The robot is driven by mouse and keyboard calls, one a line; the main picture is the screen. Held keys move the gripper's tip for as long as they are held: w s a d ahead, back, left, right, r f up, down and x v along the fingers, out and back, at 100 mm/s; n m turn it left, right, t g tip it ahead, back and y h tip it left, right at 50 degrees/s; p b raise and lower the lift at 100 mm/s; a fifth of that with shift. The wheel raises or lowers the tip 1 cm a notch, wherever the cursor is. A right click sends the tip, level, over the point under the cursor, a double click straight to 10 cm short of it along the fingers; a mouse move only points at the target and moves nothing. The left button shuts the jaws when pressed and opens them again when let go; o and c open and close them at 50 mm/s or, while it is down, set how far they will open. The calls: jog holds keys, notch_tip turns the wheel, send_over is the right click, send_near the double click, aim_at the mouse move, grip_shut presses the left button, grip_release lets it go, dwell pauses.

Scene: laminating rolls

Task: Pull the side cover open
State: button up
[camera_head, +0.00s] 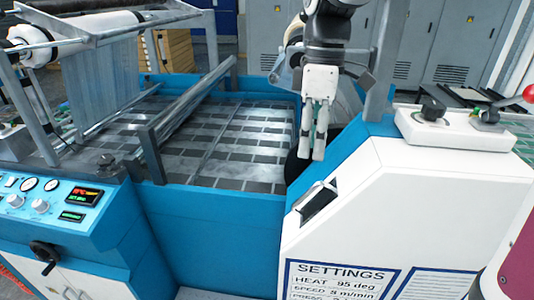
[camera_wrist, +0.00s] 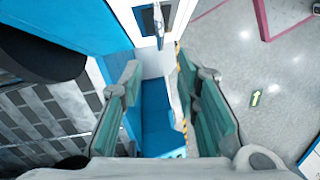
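The side cover (camera_head: 400,215) is the white angled panel on the right of the machine in the head view, with a SETTINGS label low on it. It looks closed. Its dark handle (camera_head: 318,200) sits near the left sloped edge; in the wrist view a grey bar that looks like this handle (camera_wrist: 158,24) shows at the top centre. My gripper (camera_head: 313,152) hangs pointing down above the handle, apart from it. In the wrist view my gripper (camera_wrist: 158,78) is open, its green-padded fingers spread with nothing between them.
The blue machine frame (camera_head: 225,215) and patterned web bed (camera_head: 225,145) lie left of my gripper. A switch box (camera_head: 435,125) and red-knobbed lever (camera_head: 528,93) stand on top at right. Open grey floor (camera_wrist: 265,65) shows right in the wrist view.

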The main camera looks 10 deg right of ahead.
aim_at(307, 196)
jog(key=f, duration=0.4)
jog(key=s+f, duration=0.1)
jog(key=f, duration=0.7)
jog(key=shift+s+a+f, duration=0.15)
jog(key=shift+a+f, duration=0.2)
jog(key=shift+f, duration=0.05)
jog(key=shift+c, duration=0.6)
grip_shut()
